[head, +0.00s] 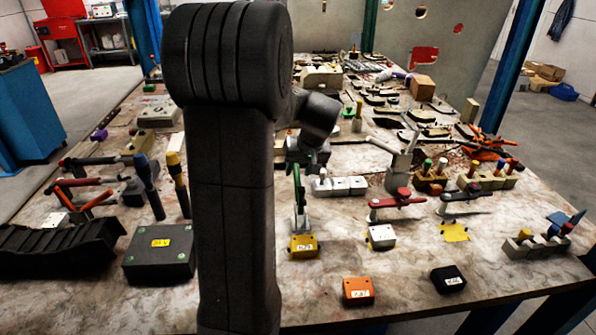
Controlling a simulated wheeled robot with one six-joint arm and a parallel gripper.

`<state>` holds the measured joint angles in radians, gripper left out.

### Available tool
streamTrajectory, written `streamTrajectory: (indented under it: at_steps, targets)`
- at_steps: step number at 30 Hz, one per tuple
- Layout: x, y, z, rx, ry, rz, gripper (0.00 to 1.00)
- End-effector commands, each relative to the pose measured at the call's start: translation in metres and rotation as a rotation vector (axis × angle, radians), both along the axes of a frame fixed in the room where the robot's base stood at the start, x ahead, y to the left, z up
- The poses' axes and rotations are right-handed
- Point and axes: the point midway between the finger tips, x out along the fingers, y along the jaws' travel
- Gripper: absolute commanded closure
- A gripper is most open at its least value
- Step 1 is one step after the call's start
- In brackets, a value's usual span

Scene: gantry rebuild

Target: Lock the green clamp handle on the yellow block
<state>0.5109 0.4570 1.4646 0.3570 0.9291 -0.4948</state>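The yellow block (303,246) with a white label sits on the bench just right of my arm's thick dark link. A clamp with a green handle (298,186) stands right behind it. The green handle points upward, and a grey metal part reaches down from it toward the block. I cannot tell whether the clamp touches the block. My gripper (306,153) appears as a dark shape beyond and above the green handle, pointing down. Its fingers are too small and dark to make out, and my arm hides part of that area.
A white block (381,237) with a red-handled clamp (397,199) stands to the right, beside a flat yellow piece (454,232). An orange block (358,291) and a black block (448,279) lie near the front edge. A dark box (160,258) is left of my arm.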

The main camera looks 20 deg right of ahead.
Motion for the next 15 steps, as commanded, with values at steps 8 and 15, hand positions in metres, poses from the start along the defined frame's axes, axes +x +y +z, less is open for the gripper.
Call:
streamTrajectory:
  at_steps: [8, 15]
  targets:
    - [0.0061, 0.0016, -0.0136, 0.000, 0.000, 0.001, 0.60]
    - [0.0060, 0.0016, -0.0135, 0.000, 0.000, 0.001, 0.68]
